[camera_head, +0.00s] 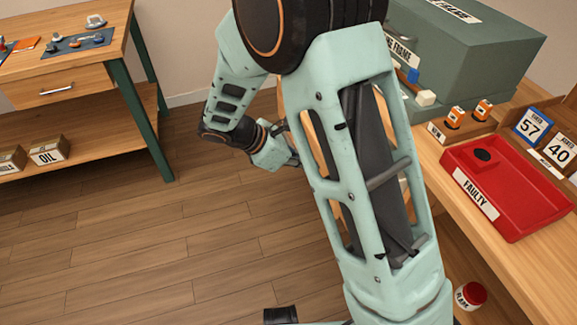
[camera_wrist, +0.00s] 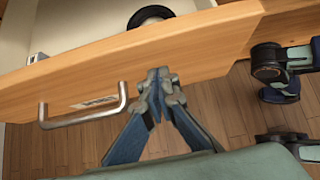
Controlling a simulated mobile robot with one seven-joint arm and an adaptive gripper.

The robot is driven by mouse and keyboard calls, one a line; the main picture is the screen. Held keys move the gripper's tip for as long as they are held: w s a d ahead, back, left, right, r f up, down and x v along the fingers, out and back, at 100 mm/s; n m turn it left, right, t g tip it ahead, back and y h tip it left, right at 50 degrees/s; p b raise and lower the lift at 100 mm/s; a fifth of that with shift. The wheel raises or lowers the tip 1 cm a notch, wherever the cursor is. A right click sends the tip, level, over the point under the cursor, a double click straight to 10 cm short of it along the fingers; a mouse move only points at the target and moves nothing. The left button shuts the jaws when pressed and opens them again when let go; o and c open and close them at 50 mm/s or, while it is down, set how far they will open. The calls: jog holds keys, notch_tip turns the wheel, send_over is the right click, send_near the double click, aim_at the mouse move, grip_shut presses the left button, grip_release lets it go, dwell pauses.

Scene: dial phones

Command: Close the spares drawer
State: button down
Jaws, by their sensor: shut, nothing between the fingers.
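In the wrist view, a pulled-out wooden drawer (camera_wrist: 195,53) fills the upper part. Its front carries a metal bar handle (camera_wrist: 85,119) and a small label too blurred to read. The drawer's pale inside shows a black ring (camera_wrist: 155,15) and part of a small grey item. My gripper (camera_wrist: 160,78) is shut and empty. Its tips are at the drawer front, right of the handle; whether they touch it I cannot tell. In the head view, my gripper (camera_head: 288,145) shows left of my large arm link, which hides most of the drawer.
A workbench (camera_head: 483,240) on the right bears a red FAULTY tray (camera_head: 540,208), number signs and a green-grey case (camera_head: 480,45). A jar (camera_head: 469,295) with a red lid is below it. Another table (camera_head: 105,60) stands at left.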

jog(key=w+d+p, duration=0.1)
jog(key=w+d, duration=0.2)
jog(key=d, duration=0.8)
jog(key=w+d+p, duration=0.1)
jog(key=w+d, duration=0.2)
jog(key=d, duration=0.8)
jog(key=shift+w+d, duration=0.15)
jog(key=shift+d+r, duration=0.1)
jog(key=shift+r, duration=0.05)
